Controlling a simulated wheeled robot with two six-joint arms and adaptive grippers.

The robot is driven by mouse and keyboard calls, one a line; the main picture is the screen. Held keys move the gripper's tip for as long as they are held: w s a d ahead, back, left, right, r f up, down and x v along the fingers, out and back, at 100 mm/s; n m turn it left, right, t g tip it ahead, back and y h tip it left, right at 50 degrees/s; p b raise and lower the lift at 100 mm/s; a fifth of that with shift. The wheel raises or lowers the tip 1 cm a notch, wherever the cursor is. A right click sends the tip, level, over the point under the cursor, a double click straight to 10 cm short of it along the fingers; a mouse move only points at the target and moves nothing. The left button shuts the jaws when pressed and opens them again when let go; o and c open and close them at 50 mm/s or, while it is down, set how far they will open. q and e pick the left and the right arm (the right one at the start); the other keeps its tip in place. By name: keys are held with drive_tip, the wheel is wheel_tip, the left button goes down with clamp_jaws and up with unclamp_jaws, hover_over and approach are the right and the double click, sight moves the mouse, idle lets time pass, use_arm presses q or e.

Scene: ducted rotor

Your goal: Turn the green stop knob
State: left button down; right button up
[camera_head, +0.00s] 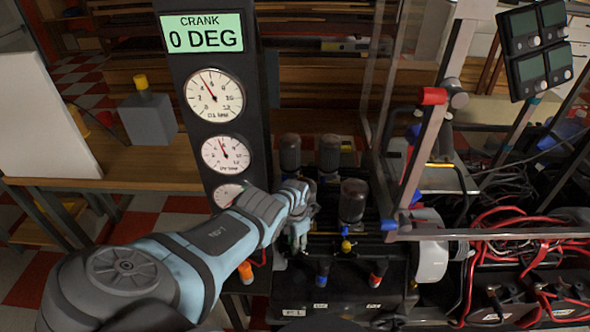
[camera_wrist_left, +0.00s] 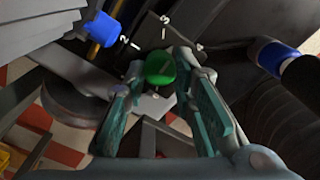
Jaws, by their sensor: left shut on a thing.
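The green stop knob (camera_wrist_left: 160,68) shows in the left wrist view, with small white marks on the dark panel around it. My left gripper (camera_wrist_left: 158,82) has its two teal-padded fingers on either side of the knob, tips closed on it. In the head view my left gripper (camera_head: 298,240) reaches down to the left end of the dark engine block, and the knob is hidden there. My right gripper is not in view.
Blue caps (camera_wrist_left: 272,57) and (camera_wrist_left: 100,28) stand close to the fingers. Dark cylinders (camera_head: 352,201) rise right of the gripper. A gauge column (camera_head: 250,100) reading CRANK 0 DEG stands behind the arm. A clear guard frame (camera_head: 425,150) and red cables (camera_head: 510,250) lie to the right.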

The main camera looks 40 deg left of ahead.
use_arm(q)
drive_tip(key=shift+n, duration=0.4)
drive_tip(key=c, duration=1.3)
unclamp_jaws()
drive_tip(key=shift+c, duration=0.2)
